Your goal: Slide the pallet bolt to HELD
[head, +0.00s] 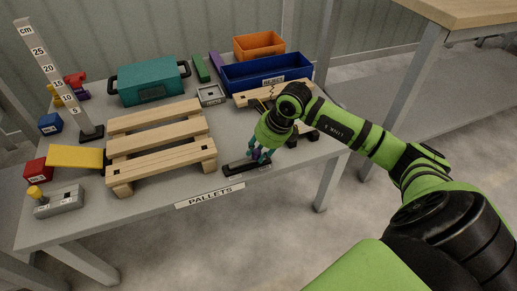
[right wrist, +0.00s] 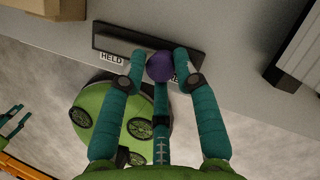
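The pallet bolt is a dark bar (head: 234,169) on the front edge of the table. In the right wrist view the bar (right wrist: 112,40) has a HELD label (right wrist: 111,57) at its left. A second label, right of the knob, is mostly covered by a finger. The purple ball knob (right wrist: 160,67) sits between the two labels. My right gripper (head: 259,156) is over the bolt. In the right wrist view its teal fingertips (right wrist: 160,58) are closed around the knob, one on each side. Teal fingers, apparently my left gripper (right wrist: 13,121), show small at the left edge.
A wooden pallet (head: 160,150) lies left of the bolt, above the PALLETS label (head: 210,196). A blue REJECT bin (head: 265,74), an orange bin (head: 259,46) and a teal case (head: 150,80) stand behind. A wooden beam (head: 248,98) and dark parts are close behind my right gripper.

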